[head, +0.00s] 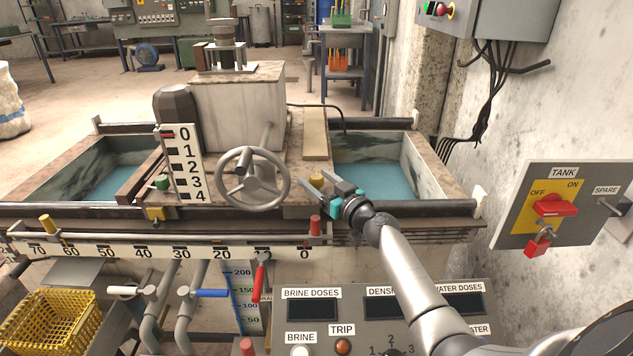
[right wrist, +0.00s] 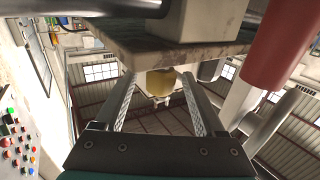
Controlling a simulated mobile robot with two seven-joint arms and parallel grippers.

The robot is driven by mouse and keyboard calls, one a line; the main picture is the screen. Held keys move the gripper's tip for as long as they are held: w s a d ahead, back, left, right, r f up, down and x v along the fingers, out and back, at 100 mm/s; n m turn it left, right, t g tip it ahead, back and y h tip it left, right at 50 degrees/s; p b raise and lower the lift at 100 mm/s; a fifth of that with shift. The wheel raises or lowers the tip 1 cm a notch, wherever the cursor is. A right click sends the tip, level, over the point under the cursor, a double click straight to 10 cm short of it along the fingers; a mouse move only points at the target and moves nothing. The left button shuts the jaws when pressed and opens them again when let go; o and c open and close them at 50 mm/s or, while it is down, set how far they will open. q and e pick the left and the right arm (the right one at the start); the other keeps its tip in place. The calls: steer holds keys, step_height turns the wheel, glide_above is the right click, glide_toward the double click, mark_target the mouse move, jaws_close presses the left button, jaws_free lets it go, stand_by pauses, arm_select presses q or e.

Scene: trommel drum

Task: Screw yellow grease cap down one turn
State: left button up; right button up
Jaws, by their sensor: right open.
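The yellow grease cap (right wrist: 160,82) shows in the right wrist view, between the far ends of my two fingers, with a pale fitting by it. In the head view it is a small yellow spot (head: 318,184) beside the handwheel, partly hidden by my fingers. My right gripper (head: 317,184) is open, with its fingers pointing left toward the cap. In the right wrist view the fingers (right wrist: 160,92) stand apart, one on each side of the cap. I cannot tell whether either finger touches it. My left gripper is not in view.
A grey handwheel (head: 252,178) is close to the left of my fingers. A red-topped post (head: 315,226) stands just in front. Water tanks (head: 375,180) lie behind and to both sides. A labelled control panel (head: 420,305) is below my arm, and a switch box (head: 550,210) is at the right.

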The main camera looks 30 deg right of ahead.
steer(key=shift+w, duration=0.3)
steer(key=shift+c, duration=0.3)
jaws_close()
